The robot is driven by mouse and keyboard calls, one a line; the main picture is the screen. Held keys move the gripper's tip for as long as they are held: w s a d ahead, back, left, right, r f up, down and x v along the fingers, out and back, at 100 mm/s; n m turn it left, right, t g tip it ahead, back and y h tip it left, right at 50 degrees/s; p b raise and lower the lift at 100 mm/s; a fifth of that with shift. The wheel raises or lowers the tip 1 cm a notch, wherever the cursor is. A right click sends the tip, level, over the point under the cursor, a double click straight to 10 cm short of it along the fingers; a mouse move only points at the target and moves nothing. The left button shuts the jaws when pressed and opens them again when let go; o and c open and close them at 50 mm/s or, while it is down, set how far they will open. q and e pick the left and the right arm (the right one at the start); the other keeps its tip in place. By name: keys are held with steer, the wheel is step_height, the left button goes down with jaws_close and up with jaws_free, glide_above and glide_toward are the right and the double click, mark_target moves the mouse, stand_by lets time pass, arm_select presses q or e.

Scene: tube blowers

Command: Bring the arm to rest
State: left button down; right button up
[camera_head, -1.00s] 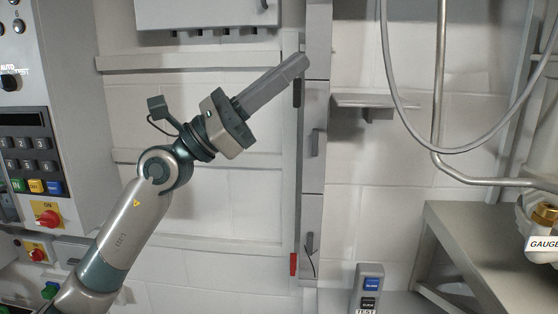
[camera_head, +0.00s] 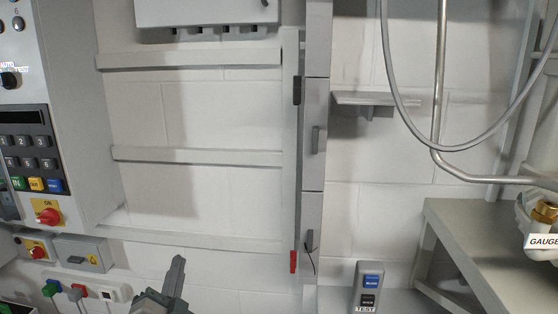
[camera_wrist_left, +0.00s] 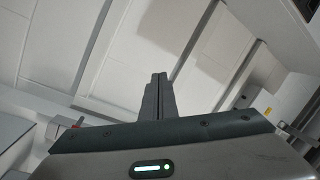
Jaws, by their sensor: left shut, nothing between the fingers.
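My left gripper (camera_head: 178,270) is at the bottom of the head view, left of centre, with its fingers pointing up. The fingers are together and hold nothing. Most of the left arm is below the frame. In the left wrist view the shut fingers (camera_wrist_left: 157,85) stand against the pale wall and rails, touching nothing that I can see. My right gripper is not in view.
A control panel (camera_head: 85,120) with a keypad and a red knob (camera_head: 47,216) stands at the left. Small switch boxes (camera_head: 83,254) sit near the gripper. A TEST button box (camera_head: 368,287), a grey bench (camera_head: 470,240) and a hanging cable are at the right.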

arm_select(q)
steer(key=s+a+f+n+g, duration=0.15)
steer(key=s+f+g, duration=0.25)
steer(key=s+f, duration=0.55)
steer(key=s+a+f+n+g, duration=0.1)
steer(key=s+f+n+g, duration=0.4)
steer(key=f, duration=0.8)
steer(key=s+d+f+g+h, duration=0.1)
steer(key=s+f+g, duration=0.3)
steer(key=s, duration=0.7)
steer(key=s+d+f+g+h, duration=0.1)
steer(key=s+f+g, duration=0.1)
steer(key=s+f, duration=0.7)
steer(key=s+f+g, duration=0.1)
steer(key=s+f, duration=0.1)
steer(key=f, duration=1.2)
steer(key=s+f+g, duration=0.1)
steer(key=s+f, duration=0.1)
steer(key=f, duration=1.1)
steer(key=s+a+f+g, duration=0.1)
steer(key=s+a+f, duration=0.1)
steer(key=s+f, duration=1.5)
steer(key=shift+s+a, duration=0.3)
steer(key=shift+s, duration=0.1)
